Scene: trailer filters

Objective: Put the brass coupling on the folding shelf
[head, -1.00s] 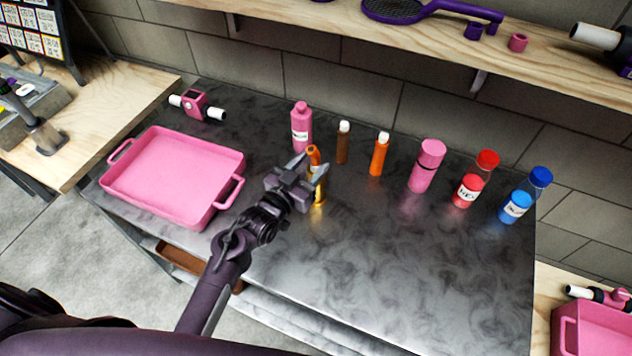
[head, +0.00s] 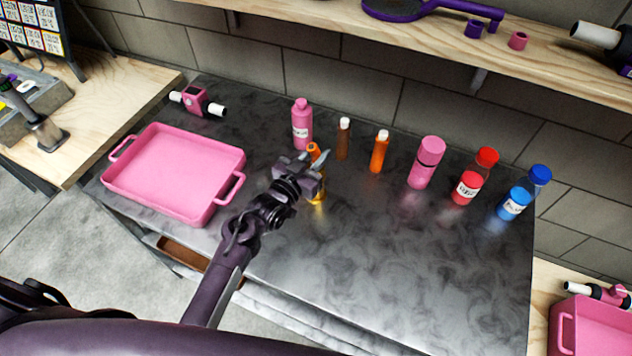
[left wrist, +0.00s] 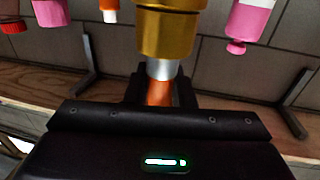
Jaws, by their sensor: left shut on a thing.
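The brass coupling (head: 318,198) is a gold cylinder with an orange end. In the head view it is upright at the middle of the dark worktop, partly hidden by my left gripper (head: 318,160). In the left wrist view the coupling (left wrist: 167,32) shows its gold body, a silver band and the orange end between my left fingers. My left gripper is shut on it. Whether its base touches the worktop is unclear. A wooden shelf (head: 420,45) on metal brackets runs along the wall; I cannot tell if it folds. My right gripper is not in view.
A pink tray (head: 165,175) stands left on the worktop (head: 400,270). Behind and right of my gripper stand a pink bottle (head: 302,125), a brown bottle (head: 343,140), an orange bottle (head: 379,152), a pink flask (head: 426,162), and red and blue jars. The worktop's front right is clear.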

